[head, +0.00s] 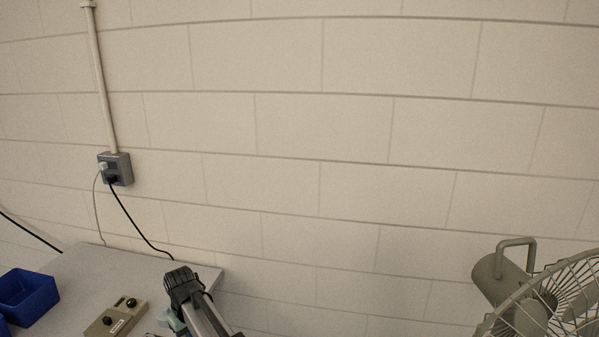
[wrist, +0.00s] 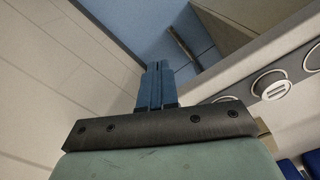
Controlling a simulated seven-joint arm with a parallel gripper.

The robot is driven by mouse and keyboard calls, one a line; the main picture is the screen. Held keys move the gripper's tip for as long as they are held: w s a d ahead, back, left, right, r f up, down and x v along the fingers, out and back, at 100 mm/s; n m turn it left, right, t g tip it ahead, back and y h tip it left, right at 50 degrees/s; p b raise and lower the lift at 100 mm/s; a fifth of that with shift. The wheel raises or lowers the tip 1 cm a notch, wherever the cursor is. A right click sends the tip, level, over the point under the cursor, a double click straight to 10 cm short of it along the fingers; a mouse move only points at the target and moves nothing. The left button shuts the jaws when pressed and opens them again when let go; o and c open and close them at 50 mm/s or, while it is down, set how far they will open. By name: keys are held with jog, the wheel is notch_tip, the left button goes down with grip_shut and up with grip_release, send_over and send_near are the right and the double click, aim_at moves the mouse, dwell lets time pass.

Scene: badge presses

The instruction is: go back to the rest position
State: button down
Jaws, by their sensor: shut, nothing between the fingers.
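My gripper (wrist: 157,68) shows in the wrist view. Its two blue fingers are together, with nothing between them. They stand up from a dark bolted bar on a pale green body. The fingers point toward a blue surface (wrist: 135,25) and touch nothing that I can make out. In the head view I cannot make out the fingers. A dark-headed part with silver rails rises at the bottom edge there, with a bit of pale green beside it, and I cannot tell what it is.
In the head view, a grey table (head: 110,275) at lower left holds a blue bin (head: 28,296) and a tan control box (head: 115,317) with black knobs. Cords hang from a wall outlet (head: 115,169). A caged fan (head: 550,295) stands at lower right. The block wall (head: 330,130) fills the back.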

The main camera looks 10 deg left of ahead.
jog(key=w+d+f+m, duration=0.2)
jog(key=w+d+f, duration=0.1)
jog(key=d, duration=0.7)
jog(key=w+d+f+m, duration=0.2)
jog(key=w+d+f, duration=0.1)
jog(key=d, duration=0.7)
jog(key=w+d+f+m, duration=0.1)
jog(key=w+d+f, duration=0.25)
jog(key=d, duration=0.65)
jog(key=s+d+f+m, duration=0.2)
jog(key=s+d, duration=0.1)
jog(key=d, duration=0.7)
jog(key=s+d+f+m, duration=0.2)
jog(key=d+f+m, duration=0.1)
jog(key=d, duration=0.7)
jog(key=s+d+f+m, duration=0.2)
jog(key=s+d, duration=0.1)
jog(key=d, duration=0.7)
jog(key=s+f+g, duration=0.3)
jog(key=s+f, duration=0.7)
jog(key=s, duration=0.4)
jog(key=s+f+g, duration=0.3)
jog(key=s+f, duration=0.7)
jog(key=s, duration=0.5)
jog(key=shift+s+a+f+g, duration=0.25)
jog(key=shift+s+f+g, duration=0.05)
jog(key=shift+f+g, duration=0.1)
